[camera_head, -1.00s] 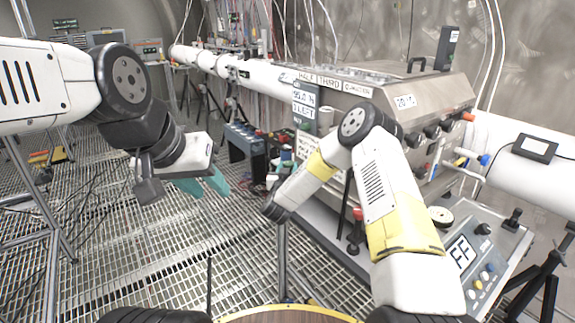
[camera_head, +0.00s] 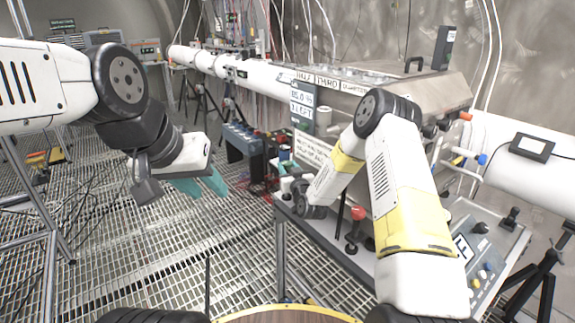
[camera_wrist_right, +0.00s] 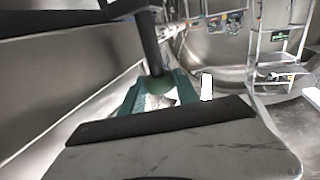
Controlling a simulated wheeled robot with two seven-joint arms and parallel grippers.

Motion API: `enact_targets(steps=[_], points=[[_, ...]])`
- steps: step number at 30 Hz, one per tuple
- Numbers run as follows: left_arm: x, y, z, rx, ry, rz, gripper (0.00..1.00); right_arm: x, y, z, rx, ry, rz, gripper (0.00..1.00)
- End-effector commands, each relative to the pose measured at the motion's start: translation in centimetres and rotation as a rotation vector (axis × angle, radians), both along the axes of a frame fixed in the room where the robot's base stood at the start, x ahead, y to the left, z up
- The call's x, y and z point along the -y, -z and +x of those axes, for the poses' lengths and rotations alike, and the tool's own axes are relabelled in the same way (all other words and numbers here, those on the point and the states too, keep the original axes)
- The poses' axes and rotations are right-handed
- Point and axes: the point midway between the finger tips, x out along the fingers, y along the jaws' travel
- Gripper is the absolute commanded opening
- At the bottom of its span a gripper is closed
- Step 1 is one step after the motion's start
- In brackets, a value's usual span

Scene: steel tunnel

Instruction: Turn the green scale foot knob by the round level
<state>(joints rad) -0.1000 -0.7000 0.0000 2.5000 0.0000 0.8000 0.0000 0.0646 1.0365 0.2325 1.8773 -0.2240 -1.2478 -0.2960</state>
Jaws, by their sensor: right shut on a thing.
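In the right wrist view, a green rounded knob (camera_wrist_right: 160,84) sits at the lower end of a dark upright post (camera_wrist_right: 150,42). The teal fingers of my right gripper (camera_wrist_right: 163,92) are shut on this knob, one at each side. In the head view my right gripper is hidden by its own wrist and forearm. The scale with a grey panel and display (camera_head: 466,249) is at the lower right, partly covered by my right arm. The round level is not visible now. My left gripper (camera_head: 200,186) hangs at the left with its teal fingers apart, empty.
A platform edge with a red-topped knob (camera_head: 357,213) and a black knob (camera_head: 513,214) on the scale panel are near my right arm. A steel box (camera_head: 440,88) and a white pipe (camera_head: 540,175) stand behind. Grated floor (camera_head: 150,250) lies open at left.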

Motion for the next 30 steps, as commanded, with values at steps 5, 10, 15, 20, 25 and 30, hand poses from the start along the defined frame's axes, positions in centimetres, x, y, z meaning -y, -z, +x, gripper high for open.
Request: enact_targets(steps=[5, 10, 15, 20, 25, 30], points=[[0.0, 0.0, 0.0, 0.000, 0.000, 0.000, 0.36, 0.0, 0.1, 0.0, -0.001, 0.001, 0.000, 0.00], [0.0, 0.0, 0.0, 0.000, 0.000, 0.000, 0.36, 0.0, 0.0, 0.0, -0.001, 0.001, 0.000, 0.59], [0.0, 0.0, 0.0, 0.000, 0.000, 0.000, 0.36, 0.0, 0.0, 0.0, 0.000, 0.001, 0.000, 0.59], [0.0, 0.0, 0.0, 0.000, 0.000, 0.000, 0.36, 0.1, 0.0, -0.2, 0.000, 0.001, 0.000, 0.59], [0.0, 0.0, 0.0, 0.000, 0.000, 0.000, 0.36, 0.7, 0.0, -2.2, -0.001, 0.002, 0.000, 0.59], [0.0, 0.0, 0.0, 0.000, 0.000, 0.000, 0.36, 1.5, 0.0, -5.1, -0.002, 0.001, 0.000, 0.59]])
